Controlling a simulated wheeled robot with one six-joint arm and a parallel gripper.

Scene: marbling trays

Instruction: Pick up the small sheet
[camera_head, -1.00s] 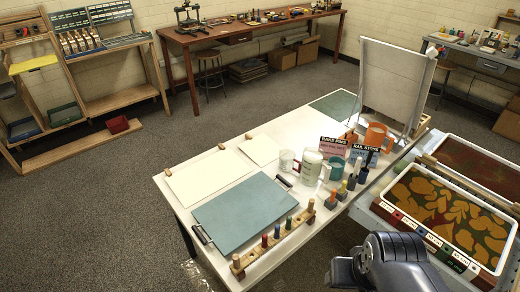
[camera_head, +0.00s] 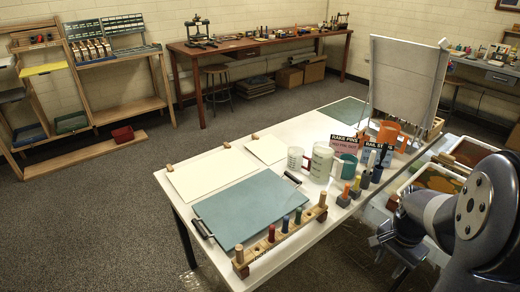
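The small sheet (camera_head: 267,150) is a cream, flat rectangle lying on the white table (camera_head: 310,128), just behind the larger cream sheet (camera_head: 208,174). A wooden block sits at its back left edge. My gripper (camera_head: 388,247) is low at the right, in front of the table's right side and well away from the small sheet. My arm's large grey joint fills the lower right. The gripper is small and dark here, and its finger gap cannot be made out. I see nothing clearly held.
A blue-grey board (camera_head: 250,207) with handles lies at the table's front, beside a wooden rack (camera_head: 283,236) of coloured pegs. Mugs (camera_head: 321,163), signs and an orange pot stand right of the small sheet. A tall screen (camera_head: 405,80) stands behind them. Carpet is clear at left.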

